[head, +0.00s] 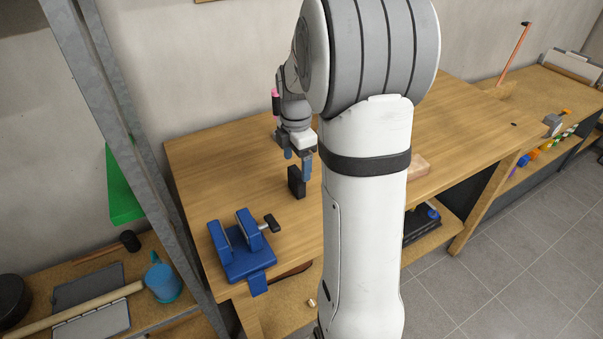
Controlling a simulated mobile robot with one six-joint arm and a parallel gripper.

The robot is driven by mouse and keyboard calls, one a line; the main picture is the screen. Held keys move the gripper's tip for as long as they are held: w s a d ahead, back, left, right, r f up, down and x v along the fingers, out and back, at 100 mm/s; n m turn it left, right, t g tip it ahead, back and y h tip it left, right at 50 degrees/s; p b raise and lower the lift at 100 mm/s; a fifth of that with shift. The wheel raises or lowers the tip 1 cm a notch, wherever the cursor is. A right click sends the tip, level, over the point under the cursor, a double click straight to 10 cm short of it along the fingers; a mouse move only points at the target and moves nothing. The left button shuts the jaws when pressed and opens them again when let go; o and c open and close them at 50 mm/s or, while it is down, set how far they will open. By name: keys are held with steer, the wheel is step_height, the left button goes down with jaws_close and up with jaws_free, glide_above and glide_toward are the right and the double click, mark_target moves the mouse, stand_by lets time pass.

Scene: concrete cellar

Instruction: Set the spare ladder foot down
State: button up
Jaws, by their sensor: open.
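A small black block, which looks like the spare ladder foot (296,186), stands upright on the wooden workbench (225,175). My gripper (298,166) is just above and behind it, pointing down, with its two blue fingers apart. One finger overlaps the block's upper right edge in this view. I cannot tell whether that finger touches the block. My arm hides part of the bench to the right.
A blue vise (248,262) is clamped at the bench's near left corner. A wooden block (419,167) lies right of my arm. A metal upright (120,130) rises at the left. The bench between vise and back wall is clear.

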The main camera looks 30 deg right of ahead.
mark_target(297, 172)
step_height(297, 172, up, 4)
steer(key=shift+r, duration=0.45)
steer(key=shift+s+a+r, duration=0.15)
steer(key=shift+a+r, duration=0.05)
steer(key=shift+a, duration=0.05)
steer(key=s+a+m+t, duration=0.1)
steer(key=s+a+m, duration=0.5)
steer(key=s+m, duration=0.3)
steer(key=s+a+m+t, duration=0.1)
steer(key=s+a+m, duration=0.5)
steer(key=s+m, duration=0.3)
steer(key=shift+s+r+t, duration=0.2)
steer(key=shift+s+t, duration=0.2)
steer(key=shift+s, duration=0.05)
